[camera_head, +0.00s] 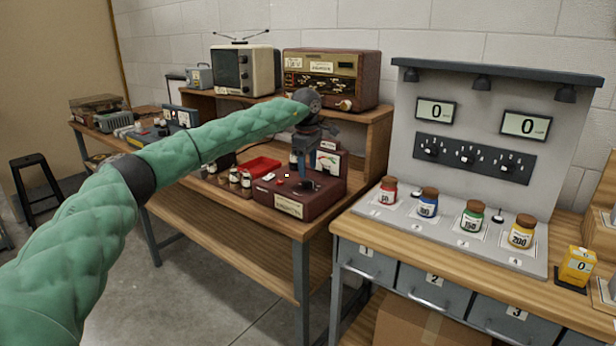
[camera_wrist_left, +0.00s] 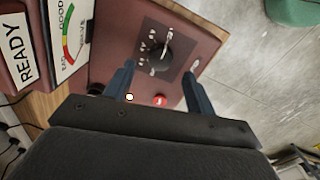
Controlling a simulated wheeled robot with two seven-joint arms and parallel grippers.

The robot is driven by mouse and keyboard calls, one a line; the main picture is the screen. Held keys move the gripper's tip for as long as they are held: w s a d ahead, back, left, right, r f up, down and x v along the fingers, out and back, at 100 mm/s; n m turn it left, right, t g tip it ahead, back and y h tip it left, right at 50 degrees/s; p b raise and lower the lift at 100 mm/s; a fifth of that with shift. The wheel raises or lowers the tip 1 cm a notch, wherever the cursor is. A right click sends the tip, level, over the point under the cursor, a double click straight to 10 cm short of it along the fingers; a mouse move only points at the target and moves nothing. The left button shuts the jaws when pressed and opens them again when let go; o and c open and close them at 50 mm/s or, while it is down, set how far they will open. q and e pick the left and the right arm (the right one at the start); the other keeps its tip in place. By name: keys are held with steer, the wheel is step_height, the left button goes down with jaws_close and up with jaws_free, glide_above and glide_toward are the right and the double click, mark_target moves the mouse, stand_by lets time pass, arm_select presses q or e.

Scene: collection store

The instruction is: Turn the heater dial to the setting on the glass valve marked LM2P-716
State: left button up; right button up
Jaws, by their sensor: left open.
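A dark red tester box (camera_head: 292,203) stands on the front of the wooden bench, with a label on its front. The black dial (camera_wrist_left: 156,56) sits on a dark plate with white marks on the box top. The marks are too small to read. My left gripper (camera_head: 309,172) points down over the box. In the left wrist view its open fingers (camera_wrist_left: 158,72) reach toward the dial, one to each side; I cannot tell whether they touch it. No glass valve marked LM2P-716 can be made out. My right gripper is not in view.
A GOOD/BAD meter (camera_wrist_left: 70,32) and a READY sign (camera_wrist_left: 15,52) are beside the dial. A red button (camera_wrist_left: 160,100) lies between the fingers' bases. Small jars (camera_head: 234,178) and a red tray (camera_head: 262,166) stand left of the box. A radio (camera_head: 331,77) is on the shelf behind.

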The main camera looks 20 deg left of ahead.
mark_target(307, 181)
arm_select(q)
step_height(307, 181, up, 3)
steer(key=shift+f, duration=0.1)
steer(key=shift+s+r, duration=0.1)
steer(key=shift+r, duration=0.15)
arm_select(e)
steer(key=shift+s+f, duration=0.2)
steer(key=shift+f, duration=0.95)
